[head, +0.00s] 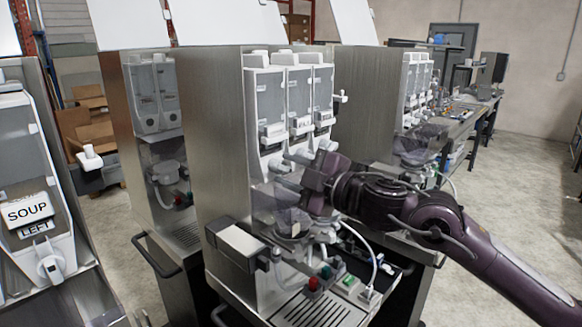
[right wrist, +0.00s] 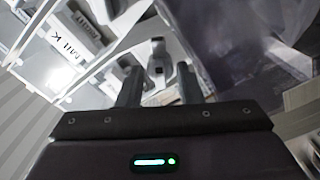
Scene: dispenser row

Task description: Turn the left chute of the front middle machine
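The front middle machine (head: 215,120) stands in the centre of the head view, with three clear canisters side by side. Its left chute (head: 278,165) is a white spout low under the left canister, just left of my right gripper. My right gripper (head: 300,183) is in front of the machine's chutes and hides part of them. In the right wrist view its two dark fingers (right wrist: 158,84) are apart. A white chute knob (right wrist: 157,58) shows in the gap between them; I cannot tell which chute it belongs to or whether a finger touches it. My left gripper is not in view.
A machine with a SOUP label (head: 28,210) stands at the left, and others stand behind and to the right. Below the chutes are clear mixing parts and a drip grate (head: 310,310). A MILK label (right wrist: 77,35) shows close by in the wrist view.

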